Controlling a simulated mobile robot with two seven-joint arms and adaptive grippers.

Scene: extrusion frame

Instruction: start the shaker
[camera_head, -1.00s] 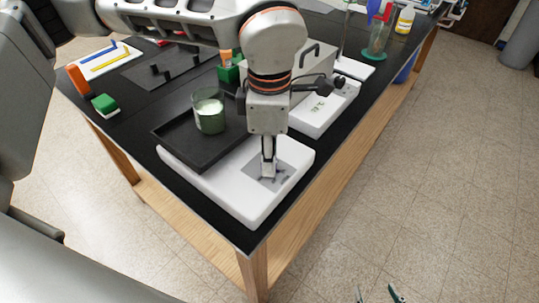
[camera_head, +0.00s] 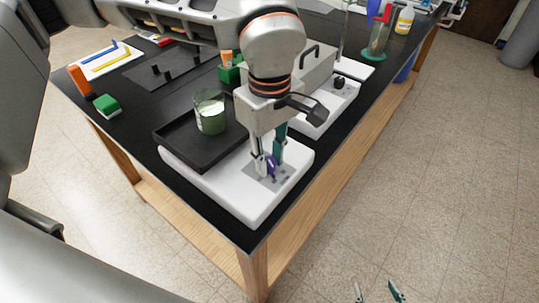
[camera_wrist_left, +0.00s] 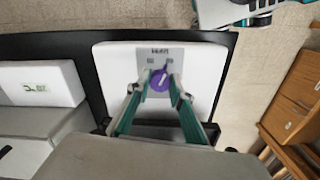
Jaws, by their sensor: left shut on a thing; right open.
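The shaker is a white box (camera_head: 225,193) with a black tray platform (camera_head: 190,150) on top, at the near corner of the black bench. A beaker of green liquid (camera_head: 210,115) stands upright on the tray. A purple knob (camera_head: 270,166) sits on the shaker's grey front panel; it also shows in the left wrist view (camera_wrist_left: 160,80), with a pale pointer line. My left gripper (camera_head: 268,168) points down at the panel and is shut on the knob, one finger on each side. My right gripper (camera_head: 378,291) is open and empty at the bottom edge, over the floor.
Behind the shaker stands a white device (camera_head: 325,115) with a black knob and a grey box with a handle. A green block (camera_head: 106,105) and an orange object (camera_head: 80,80) are at the bench's left edge. The floor to the right is clear.

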